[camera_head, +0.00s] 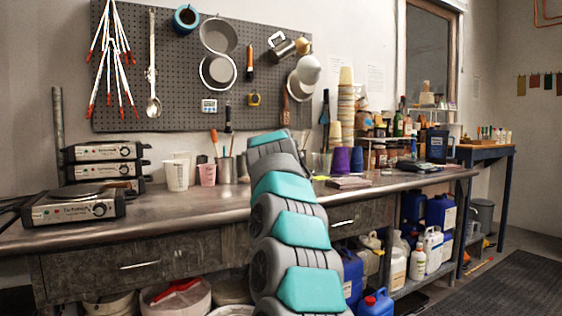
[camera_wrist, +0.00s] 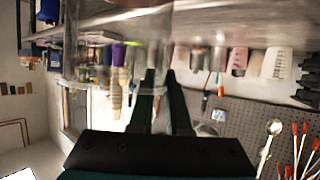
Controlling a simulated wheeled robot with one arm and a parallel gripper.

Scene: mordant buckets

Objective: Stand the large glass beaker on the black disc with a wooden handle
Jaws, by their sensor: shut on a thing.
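The large glass beaker (camera_wrist: 100,72) is clear and fills the upper left of the wrist view, with the bench and its things showing through it. My gripper (camera_wrist: 163,72) is shut on it, its two dark fingers reaching to the beaker near its right side. The wrist picture is upside down. In the head view my own arm hides the gripper and the beaker. I cannot make out the black disc with a wooden handle for certain in either view.
A metal bench (camera_head: 180,210) runs along the wall. Stacked hot plates (camera_head: 75,207) stand at its left. White cups (camera_head: 176,175), a pink cup (camera_head: 207,174) and a tool pot (camera_head: 226,170) stand at the back. A brown block (camera_head: 348,183) lies right of my arm. The front left stretch is clear.

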